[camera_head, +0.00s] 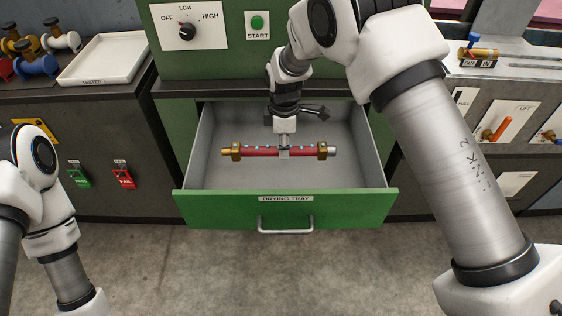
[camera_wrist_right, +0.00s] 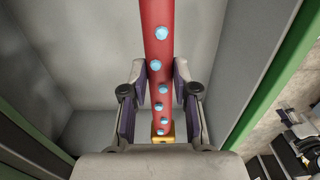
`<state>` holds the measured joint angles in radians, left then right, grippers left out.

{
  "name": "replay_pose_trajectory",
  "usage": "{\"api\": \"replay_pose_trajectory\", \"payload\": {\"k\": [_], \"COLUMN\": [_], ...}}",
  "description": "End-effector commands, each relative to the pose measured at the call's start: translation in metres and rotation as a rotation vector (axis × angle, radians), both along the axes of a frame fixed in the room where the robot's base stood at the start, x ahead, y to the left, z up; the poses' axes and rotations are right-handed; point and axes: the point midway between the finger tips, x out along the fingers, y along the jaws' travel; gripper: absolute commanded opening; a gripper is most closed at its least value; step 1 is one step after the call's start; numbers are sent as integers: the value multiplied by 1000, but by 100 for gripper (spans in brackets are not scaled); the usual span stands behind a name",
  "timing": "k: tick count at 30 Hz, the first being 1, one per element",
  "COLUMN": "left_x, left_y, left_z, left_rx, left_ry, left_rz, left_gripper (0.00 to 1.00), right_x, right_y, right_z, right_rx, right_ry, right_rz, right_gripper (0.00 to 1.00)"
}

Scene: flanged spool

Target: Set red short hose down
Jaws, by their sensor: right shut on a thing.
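The red short hose (camera_head: 262,152) has brass-coloured end fittings and pale blue dots along it. It lies level, left to right, inside or just above the open drying tray drawer (camera_head: 220,180). My right gripper (camera_head: 284,150) points down and is shut around the middle of the hose. In the right wrist view the hose (camera_wrist_right: 158,60) runs between the two finger pads of the gripper (camera_wrist_right: 158,100). I cannot tell whether the hose touches the drawer floor. My left arm shows at the left edge; its gripper is out of view.
The drawer's green front with a handle (camera_head: 285,228) faces me. A white tray marked TESTED (camera_head: 103,58) sits on the left counter, beside several coloured spools (camera_head: 38,62). A panel with a dial (camera_head: 187,31) and START button (camera_head: 257,23) stands behind the drawer.

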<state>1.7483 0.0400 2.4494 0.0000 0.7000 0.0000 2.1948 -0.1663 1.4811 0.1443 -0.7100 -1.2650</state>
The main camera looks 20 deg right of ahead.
Motion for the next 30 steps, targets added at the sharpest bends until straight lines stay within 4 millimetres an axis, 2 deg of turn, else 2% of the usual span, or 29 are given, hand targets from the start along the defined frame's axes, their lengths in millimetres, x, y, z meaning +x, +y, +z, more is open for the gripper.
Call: {"api": "replay_pose_trajectory", "payload": {"k": [1,4,8,12,22,24,30], "left_x": [0,0,0,0,0,0,0], "left_y": [0,0,0,0,0,0,0], "left_z": [-10,-18,-20,-19,-20,-20,-20], "left_rx": [0,0,0,0,0,0,0], "left_ry": [0,0,-1,-1,-1,-1,-1], "left_rz": [0,0,0,0,0,0,0], "left_gripper": [41,41,41,41,41,41,41], "right_x": [0,0,0,-1,-1,0,0], "right_y": [0,0,0,0,0,0,0], "right_z": [-13,-28,-42,-73,-125,-131,-131], "right_rx": [0,1,0,1,1,0,0], "right_ry": [-1,-1,0,2,0,-2,-3], "right_rz": [0,0,0,0,0,0,0], "right_gripper": [0,0,0,0,0,0,0]}}
